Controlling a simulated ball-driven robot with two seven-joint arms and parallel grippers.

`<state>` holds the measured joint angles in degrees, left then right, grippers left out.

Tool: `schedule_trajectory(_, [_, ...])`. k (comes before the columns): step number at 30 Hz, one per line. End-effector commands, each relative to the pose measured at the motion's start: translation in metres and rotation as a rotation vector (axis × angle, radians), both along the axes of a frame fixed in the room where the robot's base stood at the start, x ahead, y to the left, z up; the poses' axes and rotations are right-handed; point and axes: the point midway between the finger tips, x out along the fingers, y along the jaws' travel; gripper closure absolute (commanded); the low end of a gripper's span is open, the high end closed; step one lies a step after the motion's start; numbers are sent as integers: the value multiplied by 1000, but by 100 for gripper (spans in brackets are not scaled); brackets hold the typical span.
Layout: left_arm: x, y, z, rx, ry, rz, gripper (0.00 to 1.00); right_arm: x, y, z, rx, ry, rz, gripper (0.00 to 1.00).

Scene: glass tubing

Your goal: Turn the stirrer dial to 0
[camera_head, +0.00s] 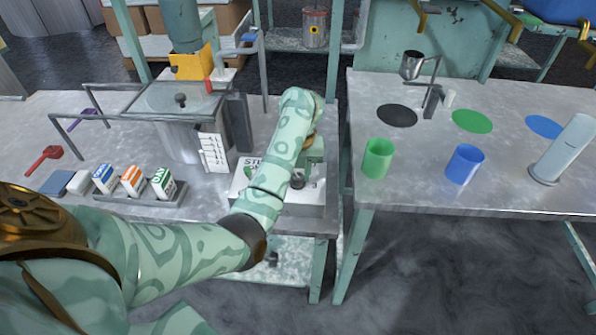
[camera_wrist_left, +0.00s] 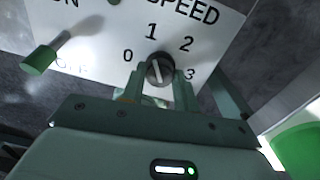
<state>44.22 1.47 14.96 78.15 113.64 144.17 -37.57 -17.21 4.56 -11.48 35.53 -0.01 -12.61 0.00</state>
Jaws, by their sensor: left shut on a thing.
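The stirrer dial (camera_wrist_left: 160,69) is a small dark round knob with a white line, on a white panel (camera_wrist_left: 105,32) marked SPEED. The numbers 0, 1, 2 and 3 run around it from left to right. The white line is nearly upright in the left wrist view, its upper end leaning slightly left, between the 0 and the 1. My left gripper (camera_wrist_left: 159,80) is shut on the dial, one finger on each side. In the head view the dial (camera_head: 297,181) shows below my left gripper, partly hidden by my arm. My right gripper is not in view.
A green-tipped lever (camera_wrist_left: 41,58) stands left of the dial, near the ON and OFF marks. A lidded vessel (camera_head: 181,132) and a carton rack (camera_head: 140,198) stand left of my arm. A green cup (camera_head: 377,158) and a blue cup (camera_head: 464,164) stand on the right table.

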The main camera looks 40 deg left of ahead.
Motion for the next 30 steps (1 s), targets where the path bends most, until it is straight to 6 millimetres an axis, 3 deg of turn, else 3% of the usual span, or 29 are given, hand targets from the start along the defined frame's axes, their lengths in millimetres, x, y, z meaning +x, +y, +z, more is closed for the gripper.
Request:
schedule_trajectory(8, [0,-2,0,-5,1,152,92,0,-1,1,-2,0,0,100])
schedule_trajectory(30, [0,0,-3,-3,3,813,92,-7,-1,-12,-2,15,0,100])
